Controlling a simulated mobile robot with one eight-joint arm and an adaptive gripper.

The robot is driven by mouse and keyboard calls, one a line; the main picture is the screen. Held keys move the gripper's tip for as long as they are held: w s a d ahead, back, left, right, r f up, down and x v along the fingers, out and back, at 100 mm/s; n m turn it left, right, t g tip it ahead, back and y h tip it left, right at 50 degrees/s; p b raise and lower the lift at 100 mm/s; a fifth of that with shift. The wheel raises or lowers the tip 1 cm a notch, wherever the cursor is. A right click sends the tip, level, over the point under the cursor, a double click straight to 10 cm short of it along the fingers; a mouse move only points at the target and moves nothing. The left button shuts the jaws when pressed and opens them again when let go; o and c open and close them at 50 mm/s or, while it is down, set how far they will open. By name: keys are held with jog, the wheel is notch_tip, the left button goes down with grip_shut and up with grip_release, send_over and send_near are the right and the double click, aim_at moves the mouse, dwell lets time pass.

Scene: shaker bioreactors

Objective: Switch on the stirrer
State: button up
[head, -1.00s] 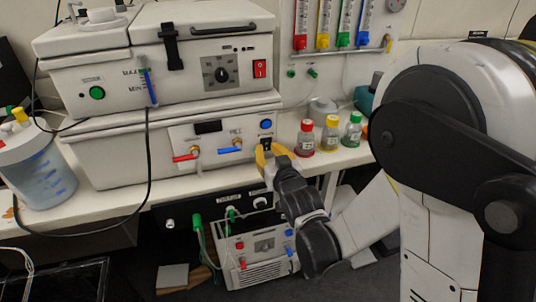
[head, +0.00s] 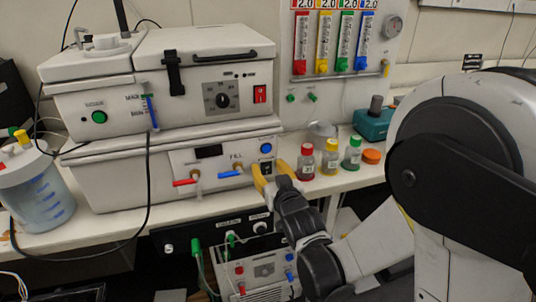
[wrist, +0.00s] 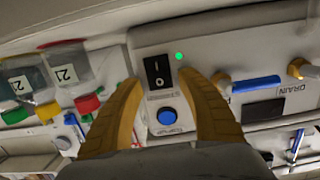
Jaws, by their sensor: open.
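The lower white unit (head: 110,185) has a front panel with a black rocker switch (head: 266,167) and a blue round button (head: 266,148). In the wrist view the rocker switch (wrist: 157,72), marked I and O, sits beside a bright green light (wrist: 179,56), with the blue button (wrist: 167,116) closer to my gripper's base. No stirrer label is readable. My gripper (head: 270,172) is open and empty at this panel. In the wrist view its yellow fingers (wrist: 174,82) stand either side of the switch and button; contact with the panel cannot be told.
A blue-handled valve (head: 231,173) and a red-handled valve (head: 186,182) project left of my gripper. Small capped bottles (head: 329,158) stand close on the right.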

aim_at(266, 140)
notch_tip(266, 140, up, 8)
jog(key=shift+r, duration=0.1)
jog(key=shift+d, duration=0.1)
dwell(0.3)
jog(key=s+d+f+m+g+h, duration=0.2)
jog(key=s+d+g+h, duration=0.2)
jog(key=s+d, duration=0.75)
jog(key=s+d+f+g, duration=0.2)
jog(key=s+d+f, duration=0.1)
jog(key=s, duration=0.5)
jog(key=s+d+f+m+g, duration=0.1)
jog(key=s+d+f+g, duration=0.1)
jog(key=s, duration=0.5)
jog(key=shift+s+d+f+g+h, duration=0.3)
jog(key=shift+s+d+f, duration=0.1)
jog(key=shift+d, duration=0.35)
